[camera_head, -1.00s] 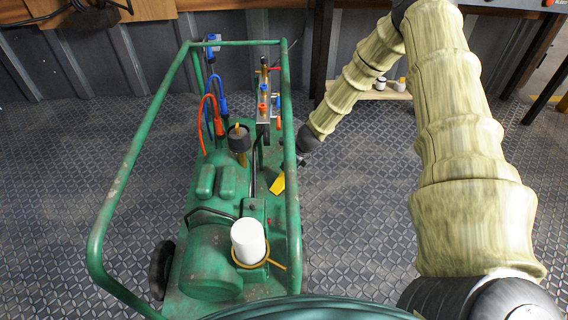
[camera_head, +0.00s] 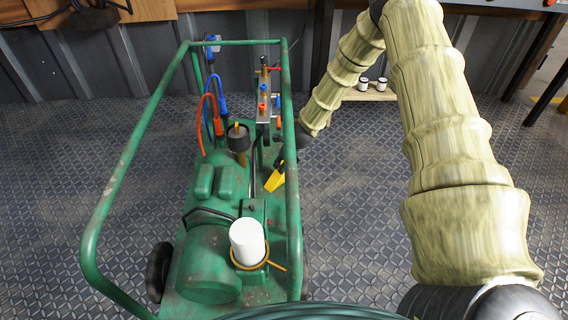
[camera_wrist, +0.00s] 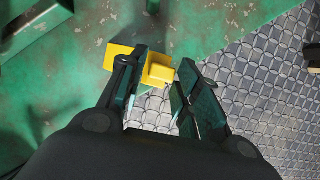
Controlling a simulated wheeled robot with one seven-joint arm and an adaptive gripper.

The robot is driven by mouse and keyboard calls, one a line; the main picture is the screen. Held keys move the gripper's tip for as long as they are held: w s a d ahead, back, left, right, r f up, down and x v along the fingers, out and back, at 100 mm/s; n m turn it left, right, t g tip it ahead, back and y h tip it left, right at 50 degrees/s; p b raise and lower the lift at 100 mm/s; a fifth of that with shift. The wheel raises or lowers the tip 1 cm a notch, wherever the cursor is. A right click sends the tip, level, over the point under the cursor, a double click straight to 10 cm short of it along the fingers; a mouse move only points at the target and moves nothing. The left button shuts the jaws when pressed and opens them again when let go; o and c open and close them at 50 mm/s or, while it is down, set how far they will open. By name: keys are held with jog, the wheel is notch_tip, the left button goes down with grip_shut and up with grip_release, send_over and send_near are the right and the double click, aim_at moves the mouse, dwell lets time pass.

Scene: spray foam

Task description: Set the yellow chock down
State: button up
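The yellow chock (camera_head: 275,180) is low at the right side of the green cart, just inside its right frame rail. It looks tilted in the head view. In the wrist view, the chock (camera_wrist: 118,57) lies across my gripper (camera_wrist: 162,66), with its raised block between the two fingers. The left finger covers part of the chock, and the right finger is against or very close to the block's right edge. In the head view my gripper (camera_head: 281,165) is mostly hidden behind the rail. I cannot tell whether the chock's underside touches the cart base.
The green cart (camera_head: 210,262) has a tubular frame (camera_head: 112,180), a white cylinder (camera_head: 247,242), a black-topped gauge (camera_head: 238,138) and hoses around the chock. Small white containers (camera_head: 363,85) stand on a low shelf behind. The patterned floor (camera_head: 350,220) right of the cart is clear.

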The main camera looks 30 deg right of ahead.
dwell(0.3)
jog(key=shift+p+v, duration=2.65)
jog(key=shift+v, duration=3.45)
jog(key=shift+w, duration=0.1)
